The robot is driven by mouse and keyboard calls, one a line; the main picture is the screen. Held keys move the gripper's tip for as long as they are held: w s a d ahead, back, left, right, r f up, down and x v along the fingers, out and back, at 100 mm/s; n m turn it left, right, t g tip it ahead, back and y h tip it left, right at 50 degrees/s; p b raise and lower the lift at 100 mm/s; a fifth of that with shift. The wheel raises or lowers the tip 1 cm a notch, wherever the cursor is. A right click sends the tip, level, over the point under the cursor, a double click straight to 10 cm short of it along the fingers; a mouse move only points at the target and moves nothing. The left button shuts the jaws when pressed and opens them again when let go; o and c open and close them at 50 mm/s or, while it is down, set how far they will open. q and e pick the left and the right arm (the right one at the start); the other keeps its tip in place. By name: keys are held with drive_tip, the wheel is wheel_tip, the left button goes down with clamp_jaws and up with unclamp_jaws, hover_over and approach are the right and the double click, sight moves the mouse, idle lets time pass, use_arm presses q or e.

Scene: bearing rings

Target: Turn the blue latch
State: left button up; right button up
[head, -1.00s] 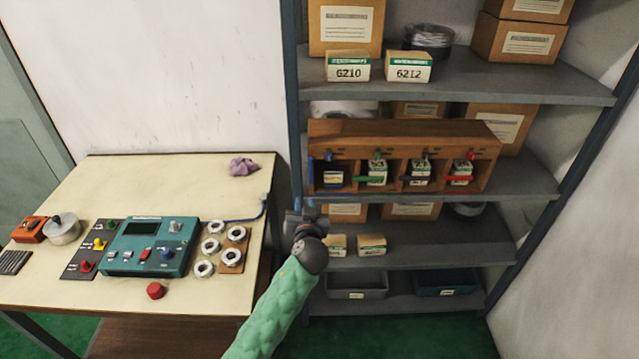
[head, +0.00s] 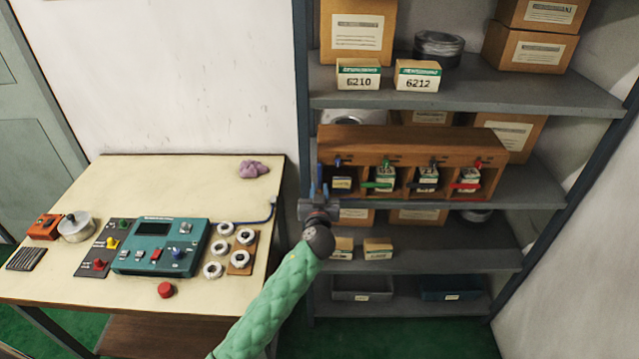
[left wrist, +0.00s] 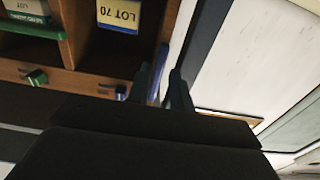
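A wooden rack (head: 395,140) on the middle shelf has several compartments with coloured latches. The blue latch's bar (head: 320,172) stands upright at the rack's left end. It also shows in the left wrist view (left wrist: 156,84), with a small blue knob (left wrist: 120,92) nearby. My left gripper (head: 319,190) is at this left end, its fingers pointing up. In the left wrist view its fingers (left wrist: 163,85) are apart, with the blue bar seen between them; contact cannot be told. The LOT 70 box (left wrist: 119,14) sits in the compartment beside it. My right gripper is out of view.
Green (head: 377,185) and red (head: 467,186) latch bars lie across other compartments. The shelf's left post (head: 303,100) is close to my left gripper. A workbench (head: 215,170) with a control box (head: 160,246) stands at the left.

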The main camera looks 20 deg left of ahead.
use_arm(q)
drive_tip(key=shift+p+x, duration=0.3)
drive_tip(key=shift+x, duration=0.8)
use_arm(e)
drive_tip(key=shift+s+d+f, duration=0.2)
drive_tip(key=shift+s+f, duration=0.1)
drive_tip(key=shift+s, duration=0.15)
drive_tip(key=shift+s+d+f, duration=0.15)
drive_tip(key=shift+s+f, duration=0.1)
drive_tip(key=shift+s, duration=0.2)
use_arm(q)
clamp_jaws()
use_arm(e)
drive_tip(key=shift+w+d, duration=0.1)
